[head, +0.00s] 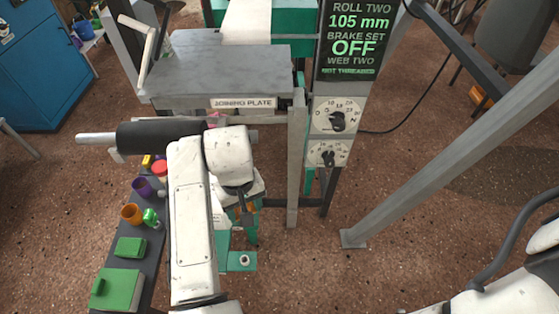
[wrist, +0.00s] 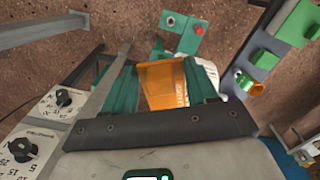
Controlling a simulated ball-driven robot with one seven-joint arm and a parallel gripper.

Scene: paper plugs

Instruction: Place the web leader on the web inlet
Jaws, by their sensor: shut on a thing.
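My gripper (head: 247,218) hangs below and in front of the joining plate, at the end of my white arm. In the wrist view an orange piece with small print, which looks like the web leader (wrist: 163,85), sits between the green jaws of my gripper (wrist: 162,88). My gripper is shut on it. In the head view only a little orange (head: 250,207) shows, mostly hidden by my wrist. I cannot clearly pick out the web inlet.
The grey joining plate (head: 215,75) and its upright are just beyond my arm. A dial panel (head: 330,135) is right of it, below a screen (head: 355,40) reading "WEB TWO NOT THREADED". A black roller (head: 160,135) and a narrow shelf of coloured items (head: 135,255) are left.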

